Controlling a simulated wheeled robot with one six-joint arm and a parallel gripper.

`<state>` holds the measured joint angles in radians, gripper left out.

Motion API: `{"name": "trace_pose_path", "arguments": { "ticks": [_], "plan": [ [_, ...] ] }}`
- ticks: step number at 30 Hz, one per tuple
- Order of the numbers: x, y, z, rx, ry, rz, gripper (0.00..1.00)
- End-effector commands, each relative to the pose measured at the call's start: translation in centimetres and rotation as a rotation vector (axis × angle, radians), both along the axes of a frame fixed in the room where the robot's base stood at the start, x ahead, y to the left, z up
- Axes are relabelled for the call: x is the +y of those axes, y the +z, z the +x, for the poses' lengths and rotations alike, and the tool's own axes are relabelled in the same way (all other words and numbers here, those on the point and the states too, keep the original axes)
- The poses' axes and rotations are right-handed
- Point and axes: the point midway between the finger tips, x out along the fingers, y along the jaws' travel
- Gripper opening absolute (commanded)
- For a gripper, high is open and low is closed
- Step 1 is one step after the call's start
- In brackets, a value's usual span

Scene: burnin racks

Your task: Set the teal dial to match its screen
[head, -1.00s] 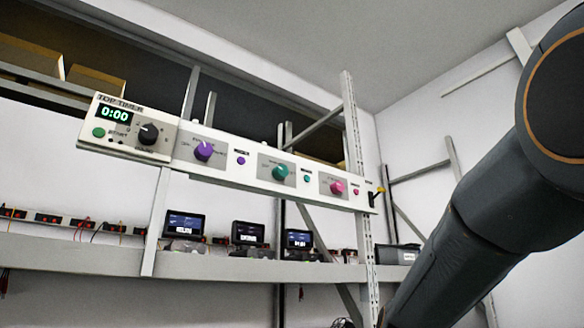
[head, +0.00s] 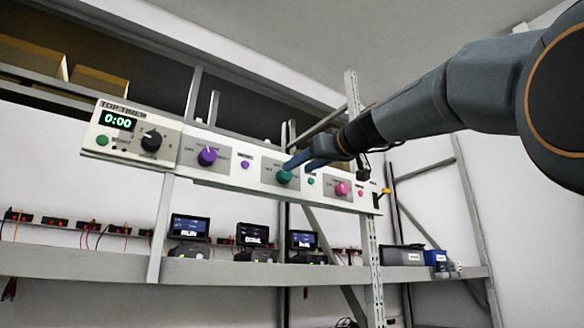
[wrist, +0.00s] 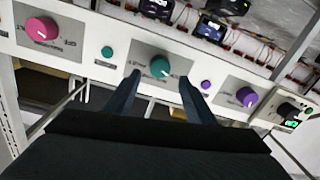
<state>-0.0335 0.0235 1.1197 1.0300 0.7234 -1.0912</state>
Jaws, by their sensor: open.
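The teal dial (head: 284,177) sits on a grey plate in the middle of the white control panel (head: 215,177). In the wrist view the teal dial (wrist: 159,67) lies just beyond and between my two fingertips, with a pale pointer mark on its lower right. My gripper (head: 301,164) is open, in front of the dial and close to it; in the wrist view my gripper (wrist: 161,78) has one finger on each side. I cannot tell if the fingers touch the dial. Small screens stand on the shelf below; the middle screen (head: 252,234) shows text too small to read surely.
A purple dial (head: 207,156) and a pink dial (head: 342,189) flank it, with small buttons between, including a teal button (head: 311,181). A timer (head: 130,133) reading 0:00 is at the panel's left end. A yellow-tipped lever (head: 384,192) is at its right end.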

Motion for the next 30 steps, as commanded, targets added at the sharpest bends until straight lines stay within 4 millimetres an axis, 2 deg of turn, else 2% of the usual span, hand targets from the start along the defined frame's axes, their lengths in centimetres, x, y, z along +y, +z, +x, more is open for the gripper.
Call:
{"name": "trace_pose_path", "arguments": {
  "ticks": [9, 21, 23, 29, 30],
  "plan": [
    [2.4, 0.2, 3.3, 0.001, 0.000, 0.000, 0.50],
    [2.9, 0.0, 4.0, 0.001, -0.001, 0.000, 0.50],
    [2.9, 0.0, 4.0, 0.001, -0.001, 0.000, 0.43],
    [2.9, 0.0, 4.0, 0.001, -0.001, 0.000, 0.09],
    [2.9, 0.0, 4.0, 0.001, -0.001, 0.000, 0.08]
  ]
}}
